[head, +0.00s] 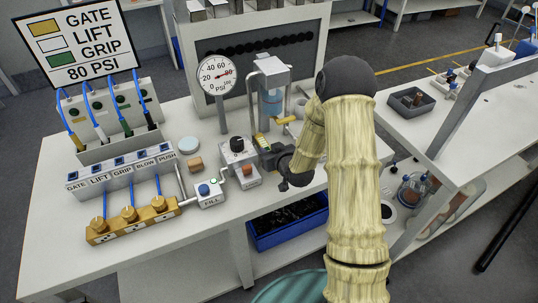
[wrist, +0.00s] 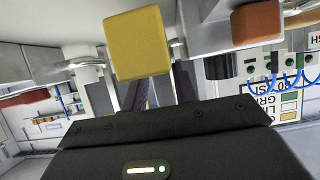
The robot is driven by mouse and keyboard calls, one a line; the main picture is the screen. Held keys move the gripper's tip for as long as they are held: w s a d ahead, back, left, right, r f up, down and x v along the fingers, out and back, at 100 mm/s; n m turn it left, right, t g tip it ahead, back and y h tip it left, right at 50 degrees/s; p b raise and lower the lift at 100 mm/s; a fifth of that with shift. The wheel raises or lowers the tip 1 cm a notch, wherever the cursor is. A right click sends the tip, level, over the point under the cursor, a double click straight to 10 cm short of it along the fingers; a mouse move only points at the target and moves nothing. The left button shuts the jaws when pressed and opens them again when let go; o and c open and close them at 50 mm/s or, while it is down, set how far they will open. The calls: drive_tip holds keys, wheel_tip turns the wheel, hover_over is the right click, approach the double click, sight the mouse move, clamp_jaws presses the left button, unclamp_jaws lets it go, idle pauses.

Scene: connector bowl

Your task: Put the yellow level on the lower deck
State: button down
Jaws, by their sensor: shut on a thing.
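The yellow level shows in the wrist view as a large yellow block (wrist: 138,43) at my gripper's fingers (wrist: 158,88). In the head view a small yellow piece (head: 260,139) shows at the dark jaws of my gripper (head: 264,147), over the bench top beside the gauge stand. My gripper is shut on the level; my arm hides part of that area. Under the bench there is a lower deck (head: 283,260), a pale shelf holding a blue bin (head: 285,222). My arm covers the right part of it.
The white bench (head: 60,215) holds a gauge (head: 216,75), a clear blue-tinted vessel (head: 271,100), a FILL box (head: 208,192) and a labelled valve block (head: 125,165). A second table with a grey tray (head: 411,101) stands at right. The bench's front left is clear.

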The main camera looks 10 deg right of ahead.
drive_tip(key=shift+w+a+r, duration=0.1)
drive_tip(key=shift+w, duration=0.2)
drive_tip(key=shift+w+f+p, duration=0.1)
drive_tip(key=shift+f+p, duration=0.2)
drive_tip(key=shift+f, duration=0.1)
drive_tip(key=shift+f+p, duration=0.4)
drive_tip(key=shift+f, duration=1.05)
drive_tip(key=shift+f, duration=0.15)
drive_tip(key=c, duration=1.4)
unclamp_jaws()
